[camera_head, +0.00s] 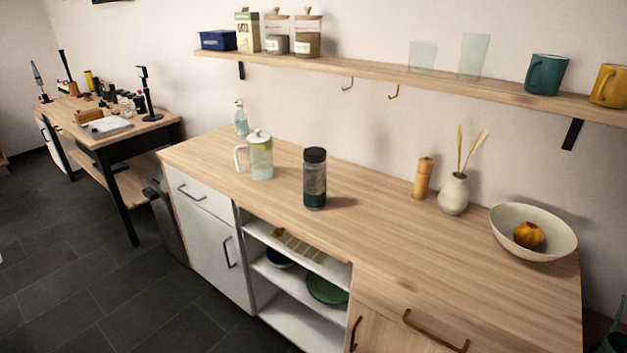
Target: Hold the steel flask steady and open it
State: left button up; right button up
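The steel flask (315,184) stands upright on the wooden countertop (370,215), a little left of the middle in the head view. It has a grey body, a dark green lower part and a black lid (315,155). The lid sits on top of the flask. Neither of my grippers shows in the head view, and nothing is touching the flask.
A glass pitcher (260,160) stands left of the flask, with a clear bottle (241,118) behind it. A wooden mill (423,178), a vase (453,194) and a bowl (533,231) with fruit are to the right. A wall shelf (380,72) runs above. The counter in front of the flask is clear.

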aim_at(315, 175)
jog(key=j+z, duration=0.15)
jog(key=z, duration=0.35)
jog(key=i+j+z, duration=0.1)
jog(key=z, duration=0.35)
jog(key=j+z, duration=0.3)
jog(key=j, duration=0.15)
jog(key=j+z, duration=0.4)
jog(key=j, duration=0.5)
jog(key=k+j+z, duration=0.1)
jog(key=j, duration=0.55)
jog(key=k+j+z, duration=0.1)
jog(key=j, duration=0.5)
